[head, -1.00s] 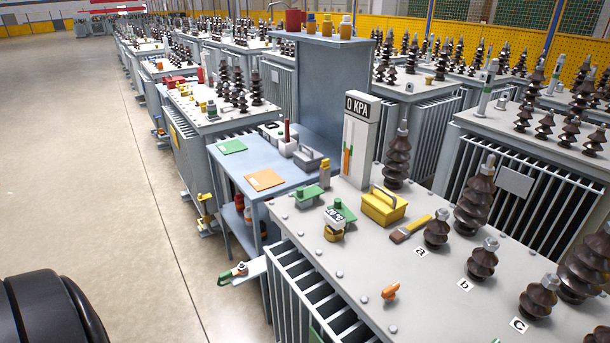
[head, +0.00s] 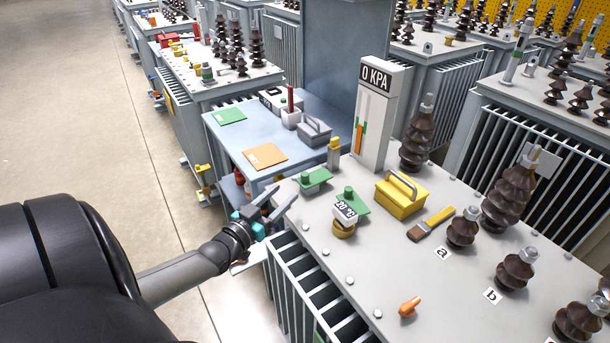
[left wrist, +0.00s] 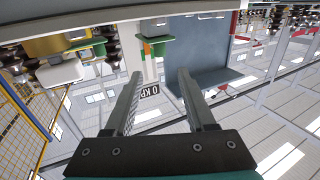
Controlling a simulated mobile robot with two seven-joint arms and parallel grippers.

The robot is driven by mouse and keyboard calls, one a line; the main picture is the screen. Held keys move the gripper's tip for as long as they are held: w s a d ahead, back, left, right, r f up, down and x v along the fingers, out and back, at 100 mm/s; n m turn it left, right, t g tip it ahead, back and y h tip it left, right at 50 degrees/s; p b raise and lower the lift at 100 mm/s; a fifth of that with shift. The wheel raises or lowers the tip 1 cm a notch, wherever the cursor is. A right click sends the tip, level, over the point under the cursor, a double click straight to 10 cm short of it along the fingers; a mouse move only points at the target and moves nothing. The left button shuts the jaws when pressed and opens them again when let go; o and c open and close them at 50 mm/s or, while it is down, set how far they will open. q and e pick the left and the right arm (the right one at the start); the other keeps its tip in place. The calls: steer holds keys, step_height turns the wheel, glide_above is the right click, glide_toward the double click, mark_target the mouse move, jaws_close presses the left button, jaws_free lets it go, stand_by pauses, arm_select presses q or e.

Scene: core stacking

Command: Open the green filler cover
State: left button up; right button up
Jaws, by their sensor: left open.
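Two green pieces sit near the left edge of the grey transformer top (head: 395,275): a green cover with a round knob (head: 314,180) and a second green plate (head: 357,203) by the small 20 °C gauge (head: 345,212). I cannot tell for sure which is the filler cover. My left gripper (head: 277,199) is open and empty at the transformer's left edge, just left of the knobbed cover and apart from it. In the left wrist view, its open fingers (left wrist: 159,74) point towards a green piece (left wrist: 157,50); another green part (left wrist: 97,42) shows to the left. My right gripper is not in view.
The white 0 KPA gauge column (head: 371,120), a yellow box (head: 402,194), a brush (head: 432,224) and brown insulators (head: 462,228) stand on the transformer. An orange lever (head: 409,306) lies in front. A blue-grey workbench (head: 235,150) adjoins behind. Open floor is at left.

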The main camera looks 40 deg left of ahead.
mark_target(302, 176)
arm_select(q)
steer(key=w, duration=0.2)
steer(key=w+b, duration=0.1)
steer(key=w, duration=0.2)
steer(key=w+a+b, duration=0.1)
steer(key=w, duration=0.2)
steer(key=shift+w+f, duration=0.1)
steer(key=shift+w, duration=0.1)
steer(key=shift+w+a+b, duration=0.1)
steer(key=shift+w+b, duration=0.45)
steer(key=shift+w, duration=0.45)
jaws_close()
stand_by(0.4)
